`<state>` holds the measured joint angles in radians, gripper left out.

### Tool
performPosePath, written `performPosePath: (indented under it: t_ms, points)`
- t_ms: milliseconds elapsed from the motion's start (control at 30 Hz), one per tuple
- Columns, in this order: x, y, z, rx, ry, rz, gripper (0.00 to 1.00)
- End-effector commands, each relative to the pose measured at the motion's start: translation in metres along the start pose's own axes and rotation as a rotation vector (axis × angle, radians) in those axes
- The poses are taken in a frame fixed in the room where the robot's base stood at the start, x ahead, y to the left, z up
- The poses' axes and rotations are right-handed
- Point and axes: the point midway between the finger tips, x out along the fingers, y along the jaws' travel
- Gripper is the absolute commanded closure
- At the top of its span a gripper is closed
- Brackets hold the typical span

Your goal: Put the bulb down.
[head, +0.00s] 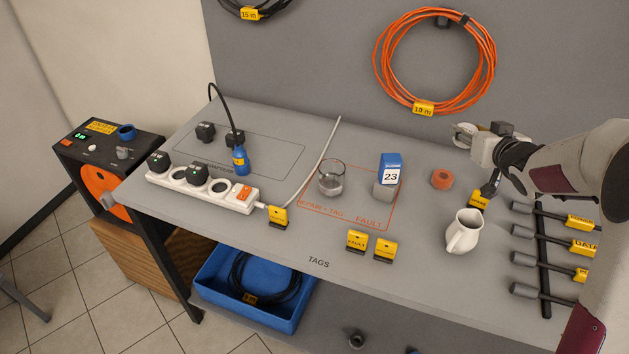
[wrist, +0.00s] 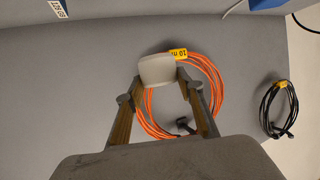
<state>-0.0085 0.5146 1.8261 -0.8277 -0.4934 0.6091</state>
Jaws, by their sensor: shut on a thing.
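My gripper (head: 470,136) is at the right, above the back right of the bench and pointing at the back panel. In the head view the held thing is small and hard to tell from the gripper. It is clear of the bench top (head: 330,243).
Cable plugs (head: 555,215) lie at the right, a power strip (head: 205,188) at the left. An orange cable coil (head: 377,65) hangs behind.

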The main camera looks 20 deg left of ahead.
Motion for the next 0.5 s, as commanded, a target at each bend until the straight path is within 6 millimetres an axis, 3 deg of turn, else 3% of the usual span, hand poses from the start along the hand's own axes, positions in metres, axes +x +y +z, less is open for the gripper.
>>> performPosePath:
  t_ms: [33, 500]
  points:
    - [0.007, -0.016, -0.003, -0.007, 0.0, -0.016, 0.89]
    - [0.048, -0.151, -0.017, -0.05, 0.0, -0.123, 0.89]
